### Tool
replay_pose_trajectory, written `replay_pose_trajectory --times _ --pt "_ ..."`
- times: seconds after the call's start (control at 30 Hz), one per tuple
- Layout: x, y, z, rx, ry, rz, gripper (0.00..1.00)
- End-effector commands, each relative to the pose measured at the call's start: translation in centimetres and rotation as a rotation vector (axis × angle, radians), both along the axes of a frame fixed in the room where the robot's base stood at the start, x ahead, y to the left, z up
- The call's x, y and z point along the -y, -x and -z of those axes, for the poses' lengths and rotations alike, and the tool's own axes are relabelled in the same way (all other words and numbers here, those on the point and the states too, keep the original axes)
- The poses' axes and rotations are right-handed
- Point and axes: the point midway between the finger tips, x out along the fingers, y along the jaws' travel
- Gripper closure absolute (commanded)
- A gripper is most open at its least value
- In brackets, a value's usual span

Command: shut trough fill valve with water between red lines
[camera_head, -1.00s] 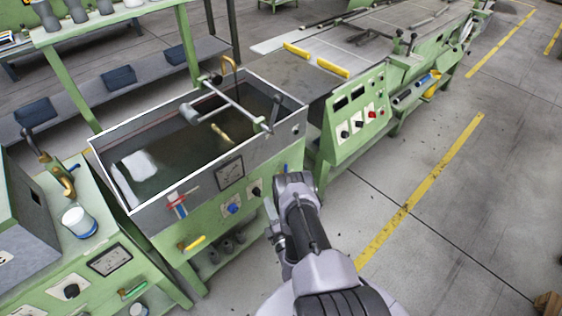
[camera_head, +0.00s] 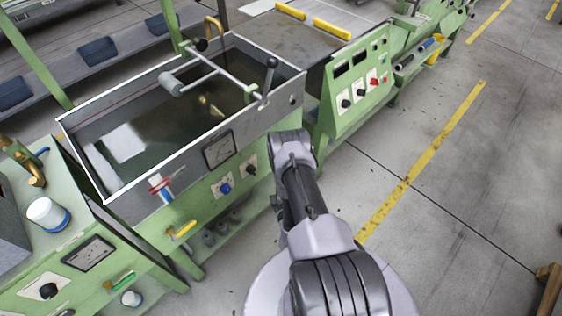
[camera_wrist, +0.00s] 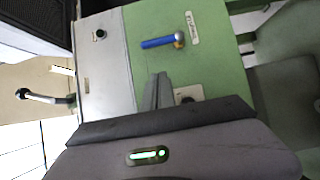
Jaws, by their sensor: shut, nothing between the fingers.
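The trough (camera_head: 87,170) is a long open tank with a pale rim and dark water in it. A sight gauge (camera_head: 160,188) on its front wall shows red marks and a blue part; I cannot tell the exact level. A blue lever valve (camera_wrist: 162,42) with a brassy end sits on the green panel in the wrist view, beside a small label. A yellow handle (camera_head: 185,230) is lower on the trough front in the head view. My gripper (camera_wrist: 160,80) is shut and empty, apart from the blue lever and just below it in the picture. My arm hides its fingertips in the head view.
A green control panel (camera_head: 357,82) with knobs and a red button stands right of the trough. A green bench with a white cup (camera_head: 47,213) stands at left. A metal frame with a roller (camera_head: 171,84) crosses the trough. Floor at right is open.

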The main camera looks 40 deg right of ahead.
Motion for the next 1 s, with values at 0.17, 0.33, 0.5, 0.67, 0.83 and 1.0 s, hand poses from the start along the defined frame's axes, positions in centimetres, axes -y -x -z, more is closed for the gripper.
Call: replay_pose_trajectory --times 0.17,0.33,0.5,0.67,0.83,1.0 --pt "1.4 -2.6 0.4 0.003 0.005 -0.002 1.0" --pt "3.2 -5.7 0.2 0.002 0.001 0.001 1.0" --pt "5.9 -6.2 0.2 0.0 -0.001 0.002 1.0" --pt "6.8 -6.5 0.0 0.0 -0.001 0.0 1.0" --pt "6.9 -6.6 -0.1 -0.001 -0.002 -0.001 1.0" --pt "6.9 -6.5 -0.1 -0.003 -0.004 -0.001 1.0"
